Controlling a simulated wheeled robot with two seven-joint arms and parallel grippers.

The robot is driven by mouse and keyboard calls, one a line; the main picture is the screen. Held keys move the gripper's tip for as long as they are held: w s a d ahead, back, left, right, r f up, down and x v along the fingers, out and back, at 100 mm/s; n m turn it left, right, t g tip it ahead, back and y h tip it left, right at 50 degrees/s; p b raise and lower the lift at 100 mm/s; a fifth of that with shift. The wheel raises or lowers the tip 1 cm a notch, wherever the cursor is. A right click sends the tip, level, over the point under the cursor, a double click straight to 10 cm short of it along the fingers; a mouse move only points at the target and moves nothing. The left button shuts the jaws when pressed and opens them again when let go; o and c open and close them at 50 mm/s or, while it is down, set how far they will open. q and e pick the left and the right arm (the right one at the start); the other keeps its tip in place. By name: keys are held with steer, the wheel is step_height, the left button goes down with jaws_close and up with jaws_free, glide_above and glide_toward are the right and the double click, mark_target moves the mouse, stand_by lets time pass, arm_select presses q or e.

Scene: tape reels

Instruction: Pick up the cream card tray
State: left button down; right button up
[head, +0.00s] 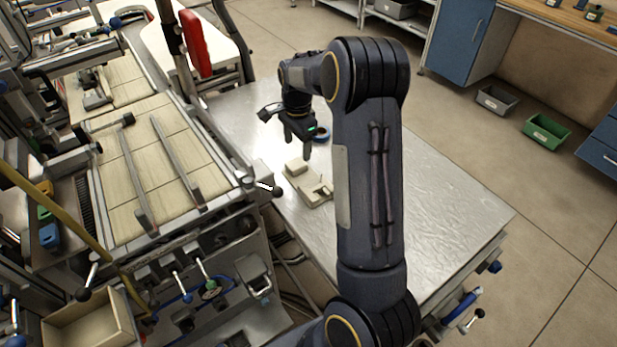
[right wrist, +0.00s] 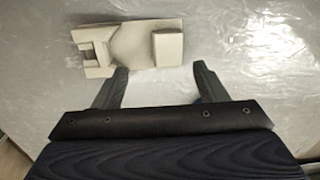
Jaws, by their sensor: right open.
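The cream card tray (head: 318,196) lies on the metal table near its left edge, in the head view. It has a raised block at one end and a notched part at the other. It also shows at the top of the right wrist view (right wrist: 131,42), just beyond the fingertips. My right gripper (head: 300,138) is above the table, behind the tray in the head view. In the right wrist view its two fingers (right wrist: 162,80) are spread, with nothing between them. My left gripper is not in view.
The metal table (head: 450,205) is clear on the right. A machine with a tiled bed (head: 165,160) stands to the left, with a black knob (head: 278,192) sticking out near the tray.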

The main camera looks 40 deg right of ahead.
mark_target(297, 163)
steer(key=shift+w+d+f, duration=0.2)
steer(key=shift+d+f, duration=0.05)
steer(key=shift+f, duration=0.15)
steer(key=f, duration=0.2)
steer(key=f+p, duration=0.1)
steer(key=f, duration=0.4)
steer(key=shift+w+d+f+p, duration=0.15)
steer(key=shift+w+f+p, duration=0.25)
steer(key=shift+c, duration=0.4)
steer(key=c, duration=1.1)
step_height(297, 163, up, 10)
steer(key=shift+s+b, duration=0.1)
steer(key=shift+b, duration=0.65)
